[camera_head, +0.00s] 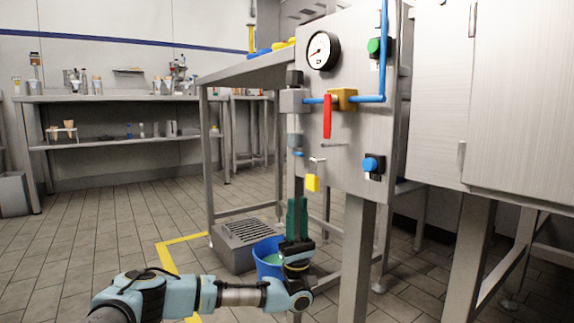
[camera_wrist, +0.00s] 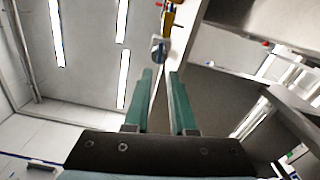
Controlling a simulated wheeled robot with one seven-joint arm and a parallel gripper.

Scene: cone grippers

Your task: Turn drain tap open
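A steel panel (camera_head: 345,160) carries a filter unit (camera_head: 293,102) on its left edge, with a clear bowl below. A small blue piece (camera_head: 298,153) under the bowl looks like the drain tap; its turned position is too small to read. In the wrist view the unit's underside with a blue part (camera_wrist: 158,50) shows ahead, between and beyond the fingertips. My gripper (camera_head: 297,200) points up below the unit, clear of it. In the wrist view its green fingers (camera_wrist: 160,78) stand apart with nothing between them.
A blue bucket (camera_head: 262,264) and floor drain grate (camera_head: 240,231) are below. A steel table leg (camera_head: 356,265) stands right of my gripper.

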